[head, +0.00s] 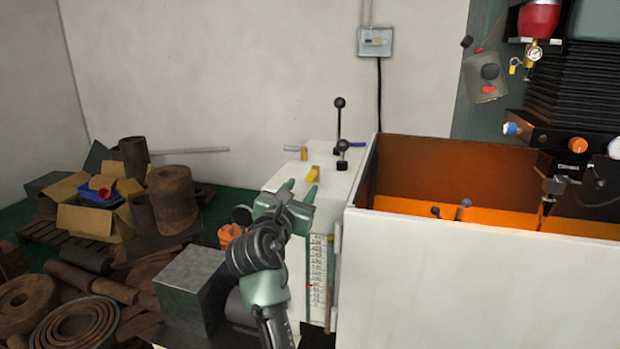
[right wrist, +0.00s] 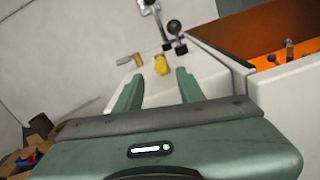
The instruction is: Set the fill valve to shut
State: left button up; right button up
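A white cabinet (head: 345,185) carries a yellow handle (head: 313,173) on its top. It also shows in the right wrist view (right wrist: 161,65), just beyond the fingertips. No readable label shows which is the fill valve. My right gripper (head: 298,190) is over the near part of the cabinet top. Its fingers are apart with nothing between them in the right wrist view (right wrist: 157,88); the yellow handle is ahead, apart from them. My left gripper is not in view.
Black ball-knob levers (head: 339,125) stand upright behind the yellow handle. A white-walled, orange-lit enclosure (head: 480,270) adjoins on the right, with a machine head (head: 570,150) above. Rusty metal parts and a cardboard box (head: 90,220) crowd the left. A scale (head: 318,270) marks the cabinet front.

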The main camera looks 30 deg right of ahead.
aim_at(307, 181)
jog(key=p+x, duration=0.2)
jog(key=x, duration=0.5)
jog(key=shift+w+d, duration=0.15)
jog(key=shift+d, duration=0.15)
grip_shut()
dwell(1.1)
